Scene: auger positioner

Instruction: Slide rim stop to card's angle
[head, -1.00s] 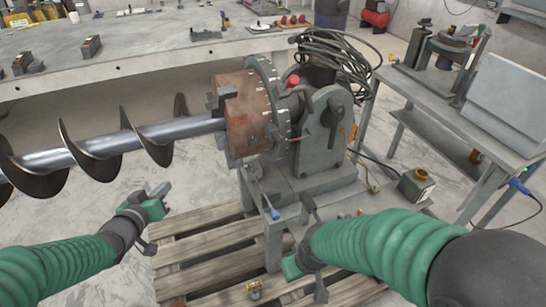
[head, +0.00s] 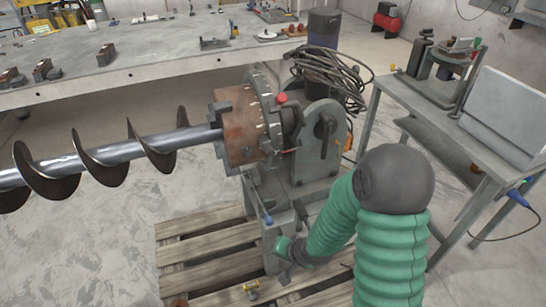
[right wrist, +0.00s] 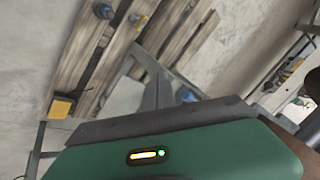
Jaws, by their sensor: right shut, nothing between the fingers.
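The positioner (head: 312,150) stands on the pallet and carries a brown chuck (head: 238,135) that holds the auger (head: 110,155). A grey ring with tick marks (head: 268,110) sits behind the chuck. A red knob (head: 281,98) shows at the ring's upper right. I cannot single out the rim stop among the small parts at the rim, and I cannot make out an angle card. My right gripper (head: 288,262) is shut and empty, low in front of the positioner's base, well below the ring. The right wrist view shows its green housing (right wrist: 180,155). My left gripper is out of view.
A wooden pallet (head: 205,245) lies under the positioner. A long grey bench (head: 150,50) runs along the back. A side table (head: 440,125) stands at the right. Coiled black cables (head: 335,75) hang over the positioner's top. Open floor lies at the left.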

